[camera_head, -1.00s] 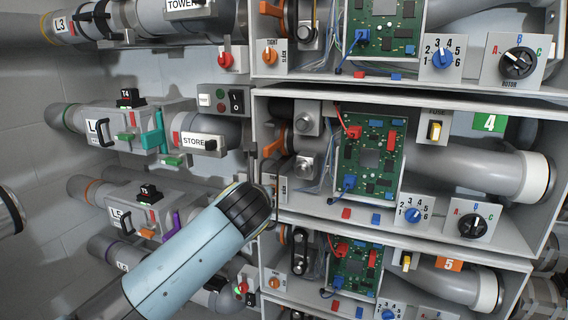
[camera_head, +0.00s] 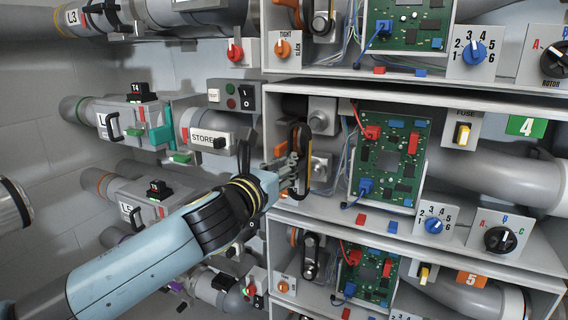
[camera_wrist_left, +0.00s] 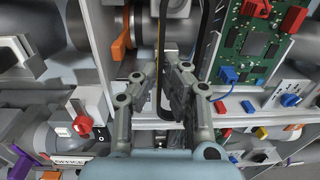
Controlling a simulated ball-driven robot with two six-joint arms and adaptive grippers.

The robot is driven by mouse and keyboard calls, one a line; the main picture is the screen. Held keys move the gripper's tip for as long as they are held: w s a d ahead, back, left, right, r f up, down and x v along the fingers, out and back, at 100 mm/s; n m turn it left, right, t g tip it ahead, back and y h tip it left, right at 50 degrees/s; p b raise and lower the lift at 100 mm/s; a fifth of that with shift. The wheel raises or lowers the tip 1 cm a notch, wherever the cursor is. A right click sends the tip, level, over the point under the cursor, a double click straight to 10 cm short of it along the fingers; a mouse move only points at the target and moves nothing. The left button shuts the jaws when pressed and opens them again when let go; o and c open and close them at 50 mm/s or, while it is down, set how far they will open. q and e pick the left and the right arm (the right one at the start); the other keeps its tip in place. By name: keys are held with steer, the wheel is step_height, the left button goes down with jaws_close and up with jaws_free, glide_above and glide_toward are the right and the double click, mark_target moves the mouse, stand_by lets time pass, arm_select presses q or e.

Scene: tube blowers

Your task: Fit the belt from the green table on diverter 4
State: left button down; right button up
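Diverter 4, marked by a green 4 label (camera_head: 527,126), is the middle shelf unit. Its upper pulley (camera_head: 320,115) and lower pulley (camera_head: 321,168) show left of its green circuit board (camera_head: 388,157). My left gripper (camera_head: 288,170) is at the unit's left front. Its fingers (camera_wrist_left: 163,80) are closed around one strand of a black belt (camera_head: 304,140), which hangs as an upright long loop; it also shows in the left wrist view (camera_wrist_left: 207,35). In the head view the loop is just left of the pulleys and partly overlaps them. I cannot tell whether it touches them. My right gripper is not in view.
An orange lever (camera_wrist_left: 122,42) is left of the fingers in the left wrist view. Red (camera_head: 361,219) and blue (camera_head: 392,227) blocks sit on the unit's front ledge. Shelf dividers run close above and below my gripper. Pipes marked STORE (camera_head: 202,138) lie left.

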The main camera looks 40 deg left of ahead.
arm_select(q)
steer(key=w+a+p, duration=0.1)
steer(key=w, duration=0.5)
steer(key=shift+a, duration=0.2)
steer(key=shift+p, duration=0.35)
stand_by(0.9)
stand_by(0.3)
steer(key=shift+w+a, duration=0.15)
steer(key=shift+w, duration=0.45)
steer(key=shift+w+a+p, duration=0.1)
steer(key=shift+w+p, duration=0.2)
steer(key=shift+w, duration=0.25)
stand_by(1.0)
steer(key=shift+w, duration=0.35)
stand_by(0.3)
